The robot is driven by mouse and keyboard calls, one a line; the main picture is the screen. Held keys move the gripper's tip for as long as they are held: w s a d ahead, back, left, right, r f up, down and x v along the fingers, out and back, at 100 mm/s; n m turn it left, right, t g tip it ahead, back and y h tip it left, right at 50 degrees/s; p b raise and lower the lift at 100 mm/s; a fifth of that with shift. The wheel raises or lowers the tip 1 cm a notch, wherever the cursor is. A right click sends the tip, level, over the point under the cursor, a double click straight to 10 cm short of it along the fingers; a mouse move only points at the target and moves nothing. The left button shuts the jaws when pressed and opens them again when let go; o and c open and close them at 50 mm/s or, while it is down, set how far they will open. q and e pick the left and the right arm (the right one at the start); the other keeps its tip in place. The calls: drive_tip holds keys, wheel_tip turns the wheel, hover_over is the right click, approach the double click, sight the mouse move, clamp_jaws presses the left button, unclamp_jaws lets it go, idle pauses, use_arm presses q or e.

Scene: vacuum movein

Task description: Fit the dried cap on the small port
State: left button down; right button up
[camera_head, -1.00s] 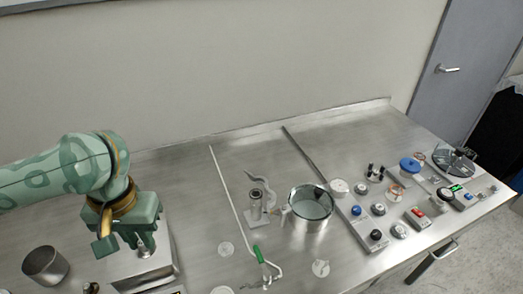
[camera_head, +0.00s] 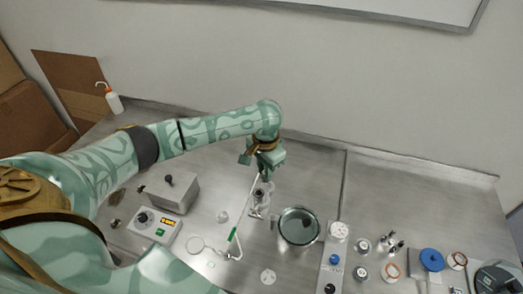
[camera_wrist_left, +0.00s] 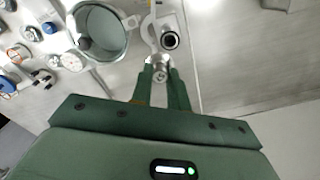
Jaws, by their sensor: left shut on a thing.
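My left gripper (camera_head: 264,178) is above the upright metal fitting (camera_head: 259,208) at the middle of the bench. In the left wrist view its fingers (camera_wrist_left: 160,72) are shut on a small silvery piece, which appears to be the cap (camera_wrist_left: 160,75). A round port with a dark opening (camera_wrist_left: 170,41) lies just beyond the fingertips in that view. The cap looks close to the port but apart from it; the gap in height cannot be told. My right gripper is not in view.
A round metal pot (camera_head: 298,226) stands just right of the fitting. A grey box with a black knob (camera_head: 170,181) and a control unit with a lit display (camera_head: 155,227) stand left.

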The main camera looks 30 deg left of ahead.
use_arm(q)
drive_tip(key=shift+m, duration=0.3)
drive_tip(key=f+b, duration=0.2)
drive_tip(key=a+f+b, duration=0.1)
drive_tip(key=f+b, duration=0.1)
drive_tip(key=a+f+b, duration=0.1)
drive_tip(key=f+b, duration=0.1)
drive_tip(key=b, duration=0.1)
drive_tip(key=shift+s+f, duration=0.2)
drive_tip(key=shift+f+p, duration=0.15)
drive_tip(key=shift+p, duration=0.15)
drive_tip(key=shift+f, duration=0.45)
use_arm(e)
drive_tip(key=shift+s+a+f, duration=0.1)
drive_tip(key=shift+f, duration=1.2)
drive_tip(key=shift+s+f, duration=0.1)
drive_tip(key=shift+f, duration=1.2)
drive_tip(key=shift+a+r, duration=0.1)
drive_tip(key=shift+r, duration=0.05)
use_arm(q)
drive_tip(key=shift+p, duration=0.6)
drive_tip(key=shift+s, duration=0.1)
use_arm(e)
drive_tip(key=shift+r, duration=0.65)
